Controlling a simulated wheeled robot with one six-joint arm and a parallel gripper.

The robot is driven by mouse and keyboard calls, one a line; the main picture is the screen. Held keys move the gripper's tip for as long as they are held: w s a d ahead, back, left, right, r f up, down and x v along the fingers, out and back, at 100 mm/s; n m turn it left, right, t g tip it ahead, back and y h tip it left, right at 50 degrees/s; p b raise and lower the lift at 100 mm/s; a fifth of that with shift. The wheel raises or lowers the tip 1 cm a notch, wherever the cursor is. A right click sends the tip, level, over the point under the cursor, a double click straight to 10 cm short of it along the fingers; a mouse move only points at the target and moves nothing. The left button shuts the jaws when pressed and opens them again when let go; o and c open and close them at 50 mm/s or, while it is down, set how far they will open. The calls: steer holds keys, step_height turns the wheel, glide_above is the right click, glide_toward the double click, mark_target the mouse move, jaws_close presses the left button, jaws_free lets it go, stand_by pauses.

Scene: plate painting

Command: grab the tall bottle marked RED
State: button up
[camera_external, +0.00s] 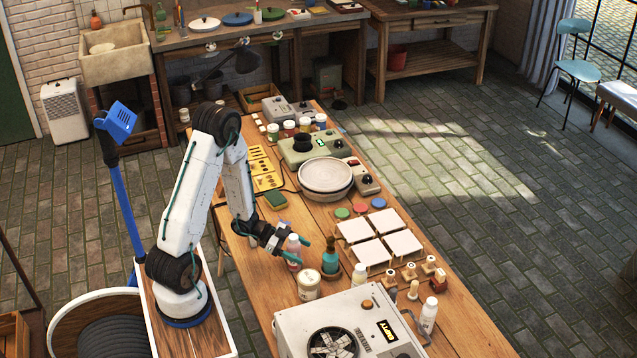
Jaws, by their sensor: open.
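A bottle with a white cap and a pinkish body (294,251) stands on the wooden workbench, near its left edge. No marking on it can be read at this size, so I cannot confirm that it says RED. My gripper (296,252) is low over the bench at this bottle, with its dark teal fingers apart. One finger is on the near side of the bottle and the other on the far side. I cannot tell whether either finger touches it. Part of the bottle is hidden by the gripper.
A teal bottle (330,259) stands close on the right, and a pale jar (309,286) stands just in front. A grey machine with a fan (300,325) fills the near end. White square tiles (371,252) and a round plate on a turntable (325,174) lie beyond.

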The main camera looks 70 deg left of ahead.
steer(key=c, duration=1.3)
steer(key=shift+o, duration=0.2)
steer(key=shift+r, duration=0.1)
